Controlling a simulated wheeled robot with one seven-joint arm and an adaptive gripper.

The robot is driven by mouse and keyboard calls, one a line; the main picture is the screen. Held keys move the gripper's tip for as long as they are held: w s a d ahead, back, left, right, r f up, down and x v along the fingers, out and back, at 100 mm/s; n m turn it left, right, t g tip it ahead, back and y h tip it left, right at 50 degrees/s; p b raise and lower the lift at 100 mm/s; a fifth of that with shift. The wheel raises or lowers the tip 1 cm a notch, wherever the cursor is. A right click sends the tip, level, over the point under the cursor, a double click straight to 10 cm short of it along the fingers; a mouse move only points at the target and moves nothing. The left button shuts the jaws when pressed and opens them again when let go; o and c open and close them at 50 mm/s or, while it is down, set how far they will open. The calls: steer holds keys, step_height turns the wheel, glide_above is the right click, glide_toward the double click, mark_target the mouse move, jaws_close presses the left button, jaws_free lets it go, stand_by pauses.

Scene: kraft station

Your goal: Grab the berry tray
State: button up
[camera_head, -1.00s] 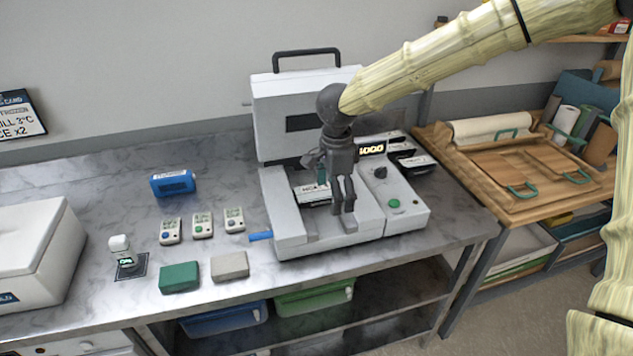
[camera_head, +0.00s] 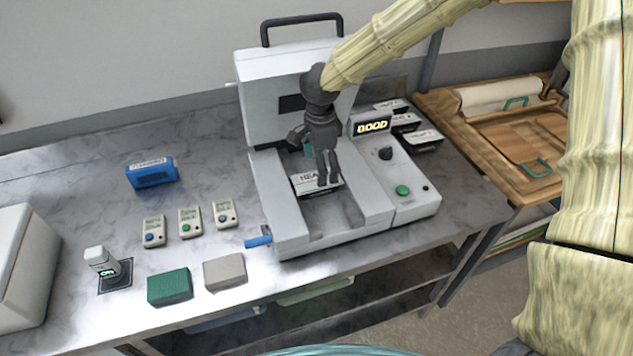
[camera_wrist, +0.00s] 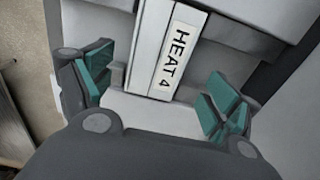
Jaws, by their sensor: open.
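No tray is visibly marked as berry. A white tray labelled "HEAT 4" (camera_wrist: 172,60) lies in the bay of the open white machine (camera_head: 378,238); in the head view this tray (camera_head: 308,183) is partly hidden by my gripper. My gripper (camera_head: 316,160) hangs over the bay, fingers pointing down. In the wrist view my gripper (camera_wrist: 160,92) is open, its teal pads apart on either side of the labelled tray. Nothing is held. Whether a finger touches the tray or the bay, I cannot tell.
The machine's raised lid (camera_head: 262,75) stands behind the bay. More dark, white-labelled trays (camera_head: 424,141) sit behind the control panel at right. A blue device (camera_head: 151,172), several small meters and a green block (camera_head: 169,287) lie at left. A wooden board (camera_head: 510,150) is at far right.

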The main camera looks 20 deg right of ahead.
steer(key=shift+w+f, duration=0.15)
steer(key=shift+f, duration=0.05)
steer(key=shift+s+f+p, duration=0.35)
steer(key=shift+s+p, duration=0.15)
steer(key=shift+p, duration=0.1)
steer(key=shift+s+a+f, duration=0.1)
steer(key=shift+f, duration=0.25)
steer(key=shift+w+a+f+p, duration=0.1)
steer(key=shift+w+f+p, duration=0.15)
steer(key=shift+f, duration=0.35)
steer(key=shift+w+f+p, duration=0.1)
steer(key=shift+f+p, duration=0.15)
steer(key=shift+f, duration=0.35)
steer(key=shift+w+f, duration=0.1)
steer(key=shift+f, duration=0.2)
steer(key=shift+s, duration=0.3)
steer(key=shift+w+f, duration=0.1)
steer(key=shift+w, duration=0.05)
steer(key=c, duration=1.2)
